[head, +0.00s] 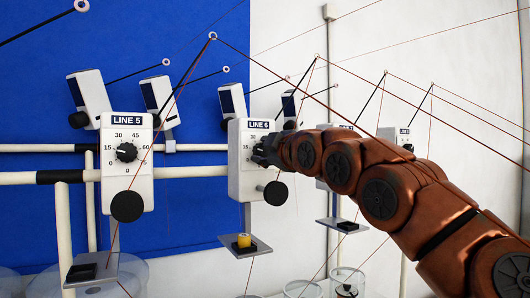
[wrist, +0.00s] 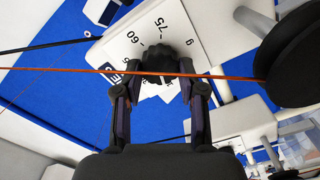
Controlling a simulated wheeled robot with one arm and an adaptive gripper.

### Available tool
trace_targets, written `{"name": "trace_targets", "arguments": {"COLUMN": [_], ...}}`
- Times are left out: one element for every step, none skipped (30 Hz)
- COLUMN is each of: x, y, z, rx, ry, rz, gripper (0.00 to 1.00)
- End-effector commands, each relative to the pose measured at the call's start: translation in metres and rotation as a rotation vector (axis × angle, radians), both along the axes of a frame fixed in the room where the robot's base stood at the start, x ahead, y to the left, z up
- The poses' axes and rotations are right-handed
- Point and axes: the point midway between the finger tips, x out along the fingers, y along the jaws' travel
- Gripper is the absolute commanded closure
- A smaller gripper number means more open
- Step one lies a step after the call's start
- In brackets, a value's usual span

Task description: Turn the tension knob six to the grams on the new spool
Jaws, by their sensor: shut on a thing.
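The white LINE 6 tension unit (head: 240,182) stands in the middle of the head view. My gripper (head: 266,152) reaches its dial from the right and hides the knob there. In the wrist view my gripper (wrist: 160,82) is shut on the dark ribbed tension knob (wrist: 158,57), one finger on each side. Scale marks 60, 75 and "g" show beside the knob; the pointer cannot be made out. A small yellow spool (head: 243,243) sits on the tray (head: 258,249) under LINE 6; no grams on it can be read.
The LINE 5 unit (head: 127,175) stands to the left, its dial uncovered. A black disc (head: 276,193) sticks out below the LINE 6 dial. A thin orange thread (wrist: 225,76) crosses close above my fingers in the wrist view. Further threads and rods run overhead.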

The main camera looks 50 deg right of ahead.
Motion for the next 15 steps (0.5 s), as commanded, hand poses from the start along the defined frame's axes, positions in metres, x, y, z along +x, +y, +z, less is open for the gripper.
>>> {"name": "trace_targets", "arguments": {"x": [-0.0001,0.0,0.0,0.0,0.0,0.0,0.0,0.0,0.0,0.0,0.0,0.0,0.0,0.0,-0.0001], "y": [-0.0001,-0.0001,0.0,0.0,0.0,0.0,-0.0001,0.0,0.0,0.0,0.0,0.0,-0.0001,-0.0001,-0.0002], "z": [0.0,0.0,0.0001,0.0001,0.0001,0.0001,0.0002,0.0001,0.0001,0.0001,0.0001,0.0001,0.0,0.0,0.0001], "rx": [-0.013,-0.019,-0.025,-0.029,-0.032,-0.036,-0.038,-0.039,-0.04,-0.04,-0.041,-0.04,-0.04,-0.04,-0.04], "ry": [0.003,0.006,0.009,0.01,0.011,0.013,0.013,0.014,0.015,0.015,0.015,0.015,0.015,0.015,0.015], "rz": [-0.001,-0.001,0.0,0.0,-0.001,-0.001,-0.001,-0.001,-0.001,-0.001,-0.001,-0.001,-0.001,-0.001,-0.001], "gripper": [0.94,0.94,0.94,0.94,0.94,0.94,0.94,0.94,0.94,0.94,0.94,0.94,0.94,0.94,0.94]}}
